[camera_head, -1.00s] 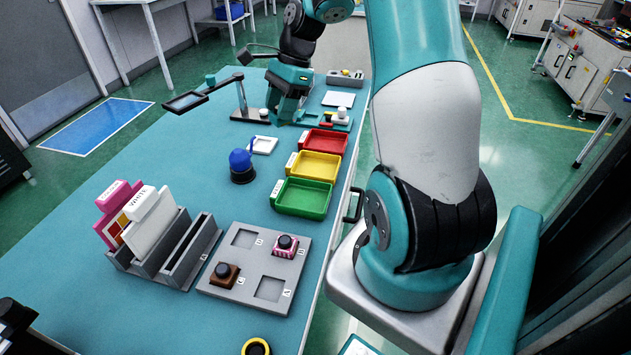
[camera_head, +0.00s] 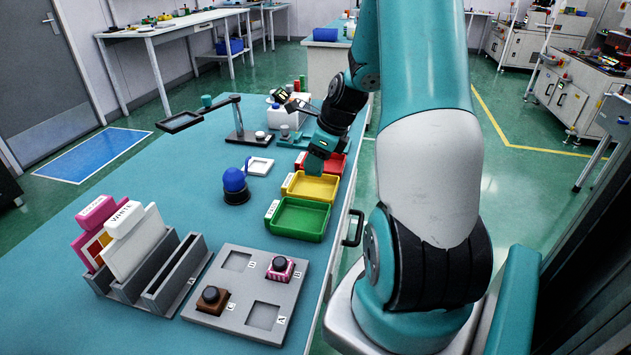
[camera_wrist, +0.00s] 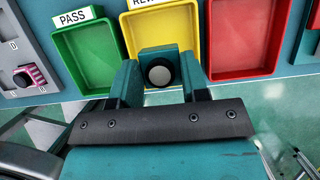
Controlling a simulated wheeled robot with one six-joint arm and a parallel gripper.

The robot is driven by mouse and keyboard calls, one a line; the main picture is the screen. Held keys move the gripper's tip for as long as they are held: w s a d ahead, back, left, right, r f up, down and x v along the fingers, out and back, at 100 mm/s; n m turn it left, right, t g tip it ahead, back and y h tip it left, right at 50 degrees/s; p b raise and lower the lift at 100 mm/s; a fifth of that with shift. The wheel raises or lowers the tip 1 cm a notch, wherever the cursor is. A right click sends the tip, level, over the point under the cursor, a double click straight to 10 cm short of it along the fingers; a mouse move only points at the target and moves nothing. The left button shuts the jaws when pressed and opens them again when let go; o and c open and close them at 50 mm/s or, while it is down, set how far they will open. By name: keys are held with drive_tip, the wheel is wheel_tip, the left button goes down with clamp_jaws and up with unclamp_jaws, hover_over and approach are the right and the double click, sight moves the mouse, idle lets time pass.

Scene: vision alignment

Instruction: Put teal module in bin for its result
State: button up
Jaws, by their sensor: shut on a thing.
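My gripper (camera_wrist: 161,82) is shut on the teal module (camera_wrist: 159,74), whose black ring and pale round centre show between the fingers in the wrist view. In the head view my gripper (camera_head: 317,160) is over the far bins, and the module cannot be made out there. In the wrist view the module is over the near part of the yellow bin (camera_wrist: 190,40); its height is unclear. The green bin (camera_wrist: 62,60), labelled PASS, is to the left. The red bin (camera_wrist: 212,40) is to the right. The yellow bin's label is partly cut off. All bins look empty.
A grey fixture board (camera_head: 238,290) holds a pink striped module (camera_head: 280,268) and a brown module (camera_head: 212,299). A card rack (camera_head: 180,275) stands left of it.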

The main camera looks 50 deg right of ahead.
drive_tip(key=shift+f, duration=2.95)
drive_tip(key=shift+f, duration=0.15)
drive_tip(key=o, duration=0.9)
